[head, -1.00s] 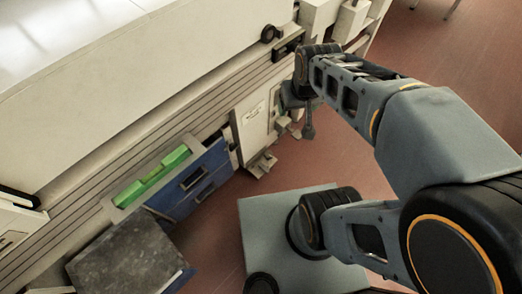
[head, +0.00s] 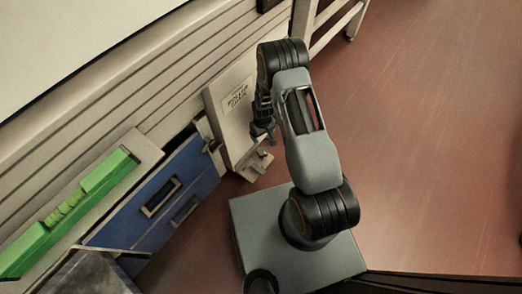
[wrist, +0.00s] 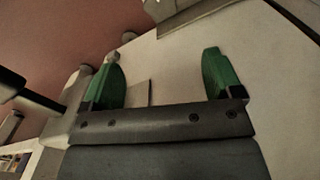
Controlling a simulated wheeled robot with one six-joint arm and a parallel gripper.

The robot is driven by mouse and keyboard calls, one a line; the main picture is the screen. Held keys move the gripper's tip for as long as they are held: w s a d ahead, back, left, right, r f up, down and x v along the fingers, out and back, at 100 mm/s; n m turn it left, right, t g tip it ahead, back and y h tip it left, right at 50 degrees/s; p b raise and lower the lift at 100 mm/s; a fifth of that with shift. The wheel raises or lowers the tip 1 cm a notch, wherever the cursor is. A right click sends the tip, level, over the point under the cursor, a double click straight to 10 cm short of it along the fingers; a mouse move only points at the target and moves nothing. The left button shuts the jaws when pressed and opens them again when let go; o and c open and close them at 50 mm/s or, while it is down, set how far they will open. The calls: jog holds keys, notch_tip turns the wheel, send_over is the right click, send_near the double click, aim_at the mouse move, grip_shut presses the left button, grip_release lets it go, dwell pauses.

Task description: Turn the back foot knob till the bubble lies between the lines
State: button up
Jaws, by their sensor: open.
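The green level (head: 70,208) lies along a beige ledge at the left of the head view. Its ridged middle shows, but I cannot make out the bubble against the lines. A pale foot bracket (head: 256,165) stands low below the beige labelled panel. I cannot tell for certain which part is the back foot knob. My gripper (head: 262,132) hangs in front of that panel, just above the bracket. In the wrist view my gripper (wrist: 162,78) has its green fingers spread with nothing between them, facing a pale surface. A grey rounded part (wrist: 76,88) is beside the left finger.
A dark rod (wrist: 28,93) enters the wrist view from the left. A pale frame with legs (head: 335,22) stands at the top. The red floor (head: 430,140) is open to the right.

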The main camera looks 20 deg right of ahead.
aim_at(262, 150)
notch_tip(262, 150, down, 15)
jog(key=b, duration=0.5)
jog(key=shift+a+f, duration=0.1)
jog(key=shift+c, duration=0.3)
jog(key=c, duration=0.9)
jog(key=shift+o, duration=0.2)
